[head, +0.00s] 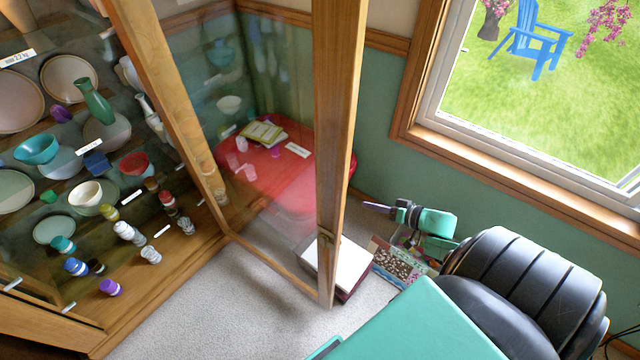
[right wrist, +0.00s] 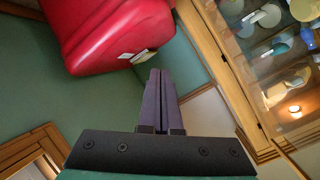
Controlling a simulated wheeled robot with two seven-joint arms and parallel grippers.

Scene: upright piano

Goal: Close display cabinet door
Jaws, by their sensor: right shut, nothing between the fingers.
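The display cabinet (head: 150,275) stands at the left in the head view, with dishes and small cups inside. Its glass door with a wooden frame (head: 336,140) stands open, swung out from the cabinet front. Through the glass I see a red piece of furniture behind it. My right gripper (head: 378,208) is to the right of the door's free edge, apart from it in the picture, its fingers pointing left. In the right wrist view its purple fingers (right wrist: 160,98) are together with nothing between them. Part of the cabinet (right wrist: 275,75) shows at the right there. My left gripper is not in view.
The red furniture (head: 290,160), bearing books and small items, stands beyond the door; it shows in the wrist view (right wrist: 115,35). White and patterned books (head: 340,268) lie on the carpet (head: 215,310) near the door's lower corner. A window (head: 545,110) is at the right.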

